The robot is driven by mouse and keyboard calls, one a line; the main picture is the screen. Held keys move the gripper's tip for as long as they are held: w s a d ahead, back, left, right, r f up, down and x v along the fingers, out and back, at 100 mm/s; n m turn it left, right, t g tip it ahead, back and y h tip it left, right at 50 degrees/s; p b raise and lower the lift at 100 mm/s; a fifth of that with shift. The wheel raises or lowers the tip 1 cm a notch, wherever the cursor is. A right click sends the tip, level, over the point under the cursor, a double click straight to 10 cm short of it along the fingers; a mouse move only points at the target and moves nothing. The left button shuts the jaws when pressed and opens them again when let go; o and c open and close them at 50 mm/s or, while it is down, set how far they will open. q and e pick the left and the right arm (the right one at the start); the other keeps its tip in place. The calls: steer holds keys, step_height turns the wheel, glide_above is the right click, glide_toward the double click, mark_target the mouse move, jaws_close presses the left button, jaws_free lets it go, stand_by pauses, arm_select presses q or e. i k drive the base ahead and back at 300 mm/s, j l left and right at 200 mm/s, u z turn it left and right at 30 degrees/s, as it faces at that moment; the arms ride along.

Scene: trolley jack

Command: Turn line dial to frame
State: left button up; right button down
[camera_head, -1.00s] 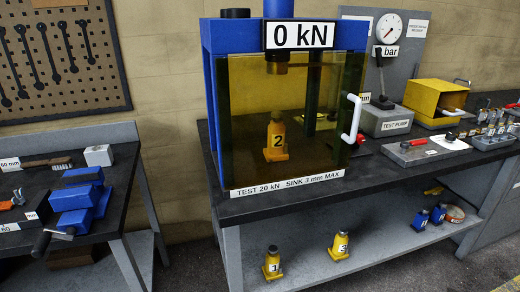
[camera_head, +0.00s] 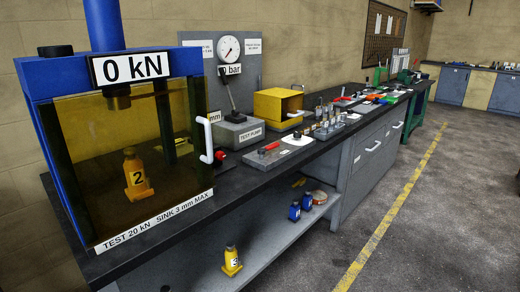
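Which dial the task calls the line dial I cannot tell. The blue press frame (camera_head: 65,127) stands at the left with a "0 kN" display (camera_head: 132,68) and a tinted amber guard. Behind the guard is a yellow jack marked 2 (camera_head: 137,176). A small "mm" label (camera_head: 214,117) shows at the guard's right edge, with its instrument mostly hidden. Neither of my grippers is in view.
The grey test pump (camera_head: 238,134), a yellow open box (camera_head: 278,108) and several small tools stand along the dark bench. A jack marked 3 (camera_head: 232,262) and blue bottles are on the lower shelf. The floor at right, with a yellow line (camera_head: 390,217), is clear.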

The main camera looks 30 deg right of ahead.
mark_target(297, 135)
steer(key=z, duration=1.25)
steer(key=i+l+u, duration=0.15)
steer(key=i, duration=0.45)
steer(key=i+l+u, duration=0.1)
steer(key=i+l, duration=0.35)
steer(key=i+l+u, duration=0.15)
steer(key=i+l, duration=0.2)
steer(key=i, duration=0.3)
